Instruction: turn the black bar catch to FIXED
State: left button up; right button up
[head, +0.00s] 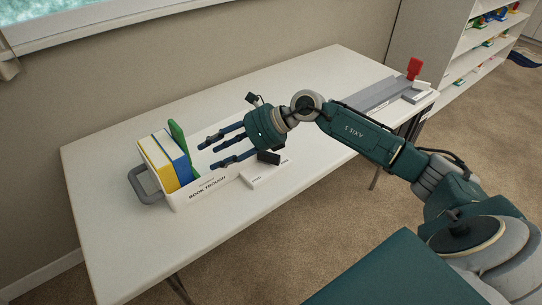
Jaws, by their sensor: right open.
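The black bar catch (268,158) sits at the white label plate (262,177), by the right end of the white book trough (208,188). The small words on the plate are too small to read, so I cannot tell which setting the catch stands at. My right gripper (213,152) is open, with its dark blue fingers spread and pointing left over the trough. Its palm is just above and behind the catch and hides part of that area. I cannot tell whether it touches the catch. My left gripper is not in view.
White, yellow and blue books (164,160) stand at the trough's left end, with a green upright piece (179,140) beside them. A grey handle (146,186) sticks out left. A grey channel (375,94) and a red piece (414,68) are at the far right. The table front (225,232) is clear.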

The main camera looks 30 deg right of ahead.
jog(key=d+f+n+g+h, duration=0.15)
jog(key=d+h, duration=0.35)
jog(key=d, duration=0.8)
jog(key=g+h, duration=0.1)
jog(key=h, duration=0.1)
send_near(273, 156)
jog(key=shift+m, duration=0.25)
jog(key=p+x, duration=0.1)
jog(key=x, duration=0.8)
jog(key=shift+r+p, duration=0.1)
jog(key=shift+p, duration=0.25)
jog(key=shift+w+a+f, duration=0.15)
jog(key=shift+w+f, duration=0.05)
jog(key=shift+f, duration=0.45)
grip_shut()
